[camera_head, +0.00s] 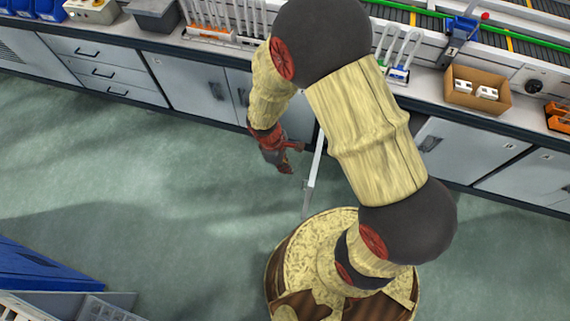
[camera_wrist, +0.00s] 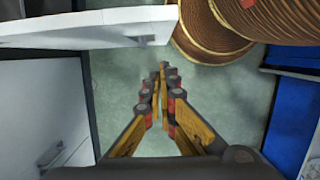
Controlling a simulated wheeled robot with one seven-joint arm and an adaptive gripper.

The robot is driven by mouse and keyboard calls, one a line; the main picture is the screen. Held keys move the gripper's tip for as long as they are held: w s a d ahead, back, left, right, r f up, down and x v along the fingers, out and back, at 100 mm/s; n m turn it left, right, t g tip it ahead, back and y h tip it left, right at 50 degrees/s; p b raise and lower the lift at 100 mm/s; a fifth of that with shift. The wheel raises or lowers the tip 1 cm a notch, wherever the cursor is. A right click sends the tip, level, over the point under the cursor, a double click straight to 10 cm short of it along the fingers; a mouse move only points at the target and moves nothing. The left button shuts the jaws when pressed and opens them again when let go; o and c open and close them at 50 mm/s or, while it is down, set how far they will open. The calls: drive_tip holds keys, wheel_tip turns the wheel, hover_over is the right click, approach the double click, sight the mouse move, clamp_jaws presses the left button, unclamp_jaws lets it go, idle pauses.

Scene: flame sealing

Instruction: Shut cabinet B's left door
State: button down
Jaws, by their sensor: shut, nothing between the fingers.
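One cabinet door (camera_head: 314,176) stands open, sticking out from the cabinet row almost edge-on in the head view. In the wrist view the open door (camera_wrist: 75,27) spans the upper left, with its handle (camera_wrist: 145,40) near the free end. No label is readable, so I cannot confirm it is cabinet B. My gripper (camera_head: 286,168) points down to the left of the door, in front of the cabinet faces. In the wrist view my gripper (camera_wrist: 160,75) is shut and empty, apart from the door. My arm hides part of the cabinet behind it.
Closed doors (camera_head: 190,88) and drawers (camera_head: 105,68) lie to the left. Another closed front (camera_wrist: 40,105) is beside my gripper in the wrist view. The worktop above carries racks and a cardboard box (camera_head: 478,88). A blue object (camera_head: 35,268) stands lower left. Open floor (camera_head: 160,170) lies between.

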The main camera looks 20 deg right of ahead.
drive_tip(key=s+d+f+b, duration=0.2)
drive_tip(key=d+f, duration=0.2)
drive_tip(key=shift+s+b, duration=0.35)
drive_tip(key=shift+b, duration=0.05)
drive_tip(key=shift+d, duration=0.1)
